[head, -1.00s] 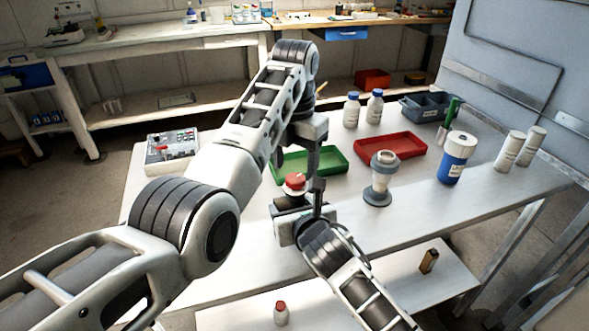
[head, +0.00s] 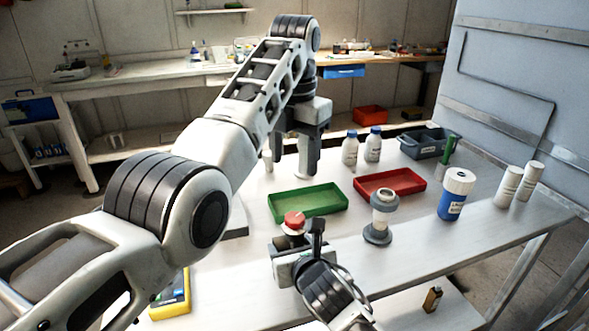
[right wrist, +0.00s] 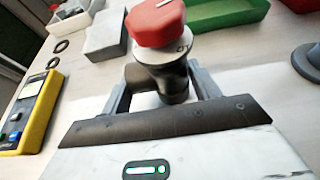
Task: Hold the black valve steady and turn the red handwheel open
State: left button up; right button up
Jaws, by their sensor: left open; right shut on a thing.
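The black valve (right wrist: 165,85) stands upright between the two fingers of my right gripper (right wrist: 163,95), which is shut on its body. The red handwheel (right wrist: 155,22) sits on top of the valve above a pale collar, with a white line on its top. In the head view the red handwheel (head: 294,218) and my right gripper (head: 298,244) are near the table's middle. My left gripper (head: 296,150) is open, fingers pointing down, above and beyond the handwheel and apart from it. My left arm hides part of the table.
A green tray (head: 335,206) and a red tray (head: 415,193) lie behind the valve. A grey-and-white stand (head: 378,235) is to its right. A blue-and-white bottle (head: 447,212) stands farther right. A yellow meter (right wrist: 38,110) lies left of the valve.

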pick_arm(q)
jog(key=w+a+r+m+t+y, duration=0.25)
jog(key=w+r+m+t, duration=0.4)
jog(key=w, duration=0.55)
jog(key=w+d+r+m+t, duration=0.1)
jog(key=w+r+m+t, duration=0.3)
jog(key=r, duration=0.3)
jog(key=w+d+r+m+t, duration=0.1)
jog(key=r+m+t, duration=0.3)
jog(key=r+t, duration=0.3)
jog(key=s+d+r+m+t+h, duration=0.3)
jog(key=d+r+m+h, duration=0.7)
jog(key=m, duration=0.7)
jog(key=s+d+f+m+g+h, duration=0.4)
jog(key=d+f+m+g+h, duration=0.15)
jog(key=m, duration=0.65)
jog(key=s+d+f+m+g+h, duration=0.4)
jog(key=m+g, duration=0.3)
jog(key=m, duration=0.5)
jog(key=m+g+y, duration=0.8)
jog(key=m+y, duration=0.9)
send_over(294, 217)
notch_tip(294, 217, down, 22)
jog(key=r, duration=0.1)
jog(key=shift+n, duration=0.25)
notch_tip(294, 217, down, 11)
jog(key=shift+f, duration=0.65)
